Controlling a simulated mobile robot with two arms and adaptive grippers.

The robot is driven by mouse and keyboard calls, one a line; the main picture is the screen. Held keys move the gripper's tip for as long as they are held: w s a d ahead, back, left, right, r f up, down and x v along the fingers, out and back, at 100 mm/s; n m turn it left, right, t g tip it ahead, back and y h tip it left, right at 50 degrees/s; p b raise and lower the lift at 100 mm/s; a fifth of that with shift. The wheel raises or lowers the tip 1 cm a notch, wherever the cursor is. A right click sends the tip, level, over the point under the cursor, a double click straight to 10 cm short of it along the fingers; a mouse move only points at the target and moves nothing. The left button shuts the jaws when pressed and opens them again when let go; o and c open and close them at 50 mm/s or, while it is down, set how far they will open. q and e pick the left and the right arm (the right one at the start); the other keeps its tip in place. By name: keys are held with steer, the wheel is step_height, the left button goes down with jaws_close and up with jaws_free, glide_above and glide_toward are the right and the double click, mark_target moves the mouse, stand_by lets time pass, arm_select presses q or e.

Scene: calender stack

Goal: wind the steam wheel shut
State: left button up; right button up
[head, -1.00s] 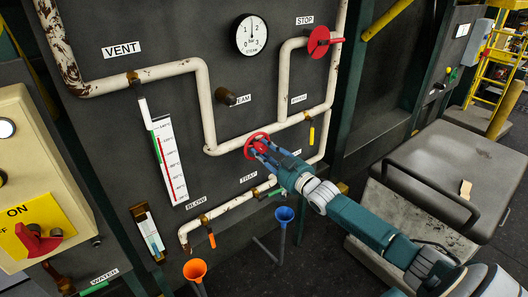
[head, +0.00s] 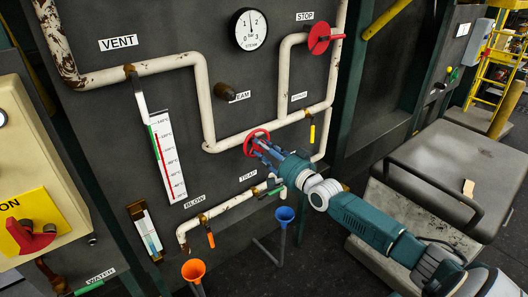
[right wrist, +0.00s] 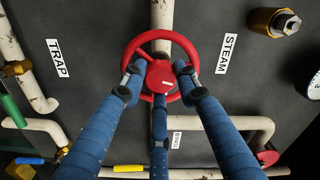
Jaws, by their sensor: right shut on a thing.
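The red steam wheel (head: 257,140) is a small handwheel on the white pipework, low in the middle of the dark panel in the head view. In the right wrist view its rim and red hub (right wrist: 160,76) are close, with a STEAM label (right wrist: 226,53) to the right. My right gripper (head: 266,152) is shut on the wheel. In the right wrist view the blue fingers of the gripper (right wrist: 160,84) reach the rim left and right, with one finger below the hub. The fingertips partly hide the rim. My left gripper is not in view.
A red STOP wheel (head: 319,38) and a round gauge (head: 250,29) are higher on the panel. A blue funnel (head: 284,215) and an orange funnel (head: 193,270) stand below. A grey cart (head: 440,165) stands to the right, near my forearm.

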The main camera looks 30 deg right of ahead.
steer(key=m, duration=0.2)
steer(key=m+b, duration=0.1)
steer(key=m, duration=0.1)
steer(key=m+b, duration=0.1)
steer(key=m, duration=0.2)
steer(key=shift+a+f, duration=0.15)
steer(key=shift+f, duration=0.1)
steer(key=shift+m, duration=1.1)
steer(key=m, duration=0.2)
steer(key=shift+r+m, duration=0.1)
steer(key=shift+m, duration=0.2)
steer(key=shift+m+p, duration=0.4)
steer(key=shift+m, duration=1.2)
steer(key=o, duration=1.2)
steer(key=shift+r, duration=0.15)
